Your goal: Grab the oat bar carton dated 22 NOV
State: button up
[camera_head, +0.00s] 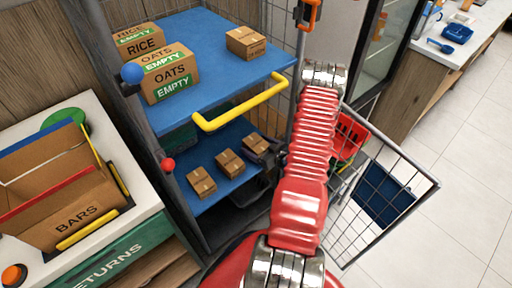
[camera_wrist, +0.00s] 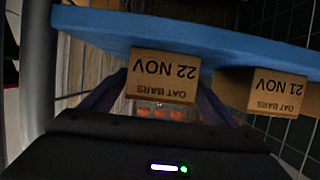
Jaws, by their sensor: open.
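The oat bar carton dated 22 NOV (camera_wrist: 163,68) is a small brown box, upside down in the wrist view, resting on the blue shelf (camera_wrist: 200,35). My gripper (camera_wrist: 164,84) is open, with one dark finger on either side of this carton; contact cannot be told. In the head view, the far-right carton of the lower shelf (camera_head: 255,143) appears to be the one at my gripper (camera_head: 264,151), which my red arm partly hides. Dates are unreadable there.
Two more cartons, a middle one (camera_head: 229,163) and a left one (camera_head: 201,182), share the lower shelf (camera_head: 226,140). The upper shelf (camera_head: 215,45) with a yellow handle (camera_head: 240,107) overhangs them. A BARS bin (camera_head: 62,205) is left; a wire cart (camera_head: 385,195) is right.

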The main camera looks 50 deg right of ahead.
jog(key=shift+w+f, duration=0.1)
jog(key=shift+w, duration=0.2)
jog(key=shift+c, duration=0.5)
jog(key=c, duration=1.2)
